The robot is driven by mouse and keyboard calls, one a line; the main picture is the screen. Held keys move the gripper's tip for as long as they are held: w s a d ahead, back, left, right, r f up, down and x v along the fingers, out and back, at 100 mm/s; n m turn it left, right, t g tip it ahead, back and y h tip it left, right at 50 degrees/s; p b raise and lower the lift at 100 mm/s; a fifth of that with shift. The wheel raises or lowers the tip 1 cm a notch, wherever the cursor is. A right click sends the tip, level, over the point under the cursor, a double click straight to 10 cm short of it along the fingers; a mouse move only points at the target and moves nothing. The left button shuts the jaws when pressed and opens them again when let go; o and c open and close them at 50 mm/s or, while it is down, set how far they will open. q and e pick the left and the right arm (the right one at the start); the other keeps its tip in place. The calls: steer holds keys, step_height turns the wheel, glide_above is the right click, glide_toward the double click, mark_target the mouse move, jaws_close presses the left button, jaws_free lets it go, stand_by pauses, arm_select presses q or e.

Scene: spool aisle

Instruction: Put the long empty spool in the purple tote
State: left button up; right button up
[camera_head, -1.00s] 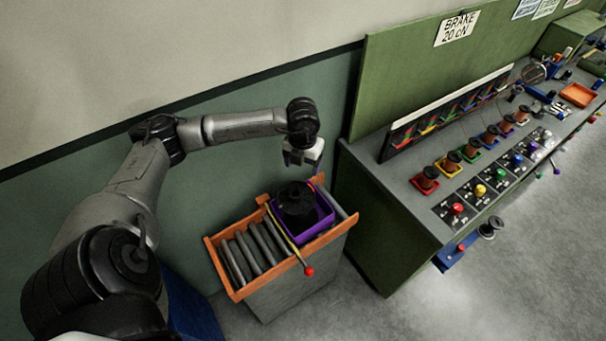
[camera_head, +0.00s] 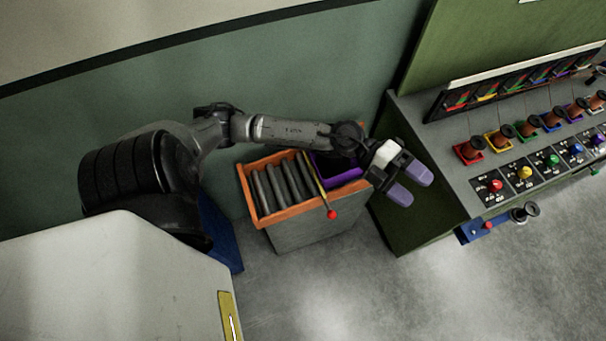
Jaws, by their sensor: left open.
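The purple tote (camera_head: 349,178) sits in the right part of an orange-rimmed cart and is partly hidden by my left arm. Its inside looks dark, and I cannot tell what lies in it. My left gripper (camera_head: 409,185) is open with nothing between its purple-tipped fingers. A small dark spool-like piece (camera_head: 525,212) is on a blue bracket at the bench front. I cannot tell whether it is the long empty spool. My right gripper is not in view.
The green bench (camera_head: 413,215) carries brown spools on coloured squares and coloured knobs. Bare floor lies in front.

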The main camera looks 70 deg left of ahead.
arm_select(q)
steer(key=s+a+f+n+t+y, duration=0.3)
steer(key=f+n+y, duration=0.2)
steer(key=n+y, duration=0.55)
steer(key=s+a+f+n+t+y, duration=0.25)
steer(key=f+n+y, duration=0.35)
steer(key=n, duration=0.7)
steer(key=s+d+f+n+g, duration=0.1)
steer(key=s+f+g, duration=0.3)
steer(key=s, duration=0.4)
steer(key=s+d+f+n+g+h, duration=0.1)
steer(key=s+d+f+g, duration=0.2)
steer(key=s+g, duration=0.4)
steer(key=shift+s+f, duration=0.9)
steer(key=shift+s, duration=0.05)
